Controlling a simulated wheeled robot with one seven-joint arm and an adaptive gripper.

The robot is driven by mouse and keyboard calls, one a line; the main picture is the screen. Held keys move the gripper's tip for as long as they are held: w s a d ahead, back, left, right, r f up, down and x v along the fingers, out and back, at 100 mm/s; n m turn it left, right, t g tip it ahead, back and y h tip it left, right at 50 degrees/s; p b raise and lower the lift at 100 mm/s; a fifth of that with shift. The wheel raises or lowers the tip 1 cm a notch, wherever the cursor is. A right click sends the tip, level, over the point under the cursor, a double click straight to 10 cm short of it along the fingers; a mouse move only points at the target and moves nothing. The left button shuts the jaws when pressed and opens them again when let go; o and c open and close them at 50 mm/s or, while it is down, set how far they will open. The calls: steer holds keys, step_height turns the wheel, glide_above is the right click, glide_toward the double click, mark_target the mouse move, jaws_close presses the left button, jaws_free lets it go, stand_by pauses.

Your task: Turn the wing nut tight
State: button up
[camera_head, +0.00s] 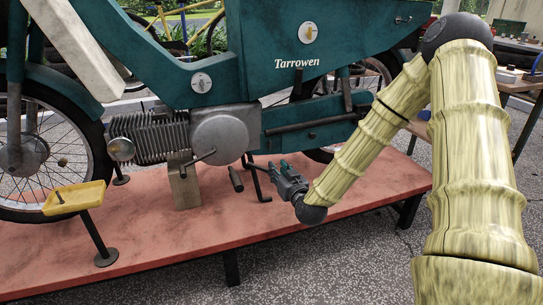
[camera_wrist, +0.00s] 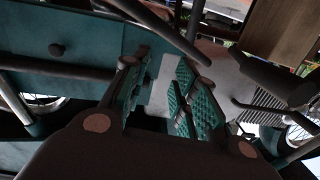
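I cannot pick out a wing nut with certainty. A small brass-coloured piece on a round pale plate (camera_head: 308,32) sits on the green body above the word "Tarrowen". A second round silver fitting (camera_head: 201,82) sits lower left on the green frame. My gripper (camera_head: 279,169) is low beside the motorbike's footpeg and lever, right of the round engine cover (camera_head: 220,138), well below both fittings. In the wrist view, my gripper's green-padded fingers (camera_wrist: 166,88) stand apart, with pale metal visible between and beyond them. I see nothing held.
A dark bent lever (camera_head: 258,180) and a peg (camera_head: 236,179) are close to my gripper. A dark bar (camera_wrist: 165,30) crosses the wrist view near the fingers. A yellow tray (camera_head: 74,197) stands on a post at left. The red platform (camera_head: 150,235) has clear room in front.

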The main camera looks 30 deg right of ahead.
mark_target(270, 147)
steer(key=shift+t+h, duration=0.3)
steer(key=shift+h, duration=0.1)
steer(key=b+x, duration=0.1)
steer(key=x, duration=0.2)
steer(key=d+r+b+x, duration=0.1)
steer(key=b+x, duration=0.1)
steer(key=x, duration=0.2)
steer(key=b+x, duration=0.1)
steer(key=x, duration=0.2)
steer(key=shift+d+r+b, duration=0.25)
steer(key=shift+r+b, duration=0.05)
steer(key=shift+b, duration=0.1)
steer(key=shift+w+d+r, duration=0.1)
steer(key=shift+w+r, duration=0.05)
steer(key=shift+w, duration=0.4)
jaws_close()
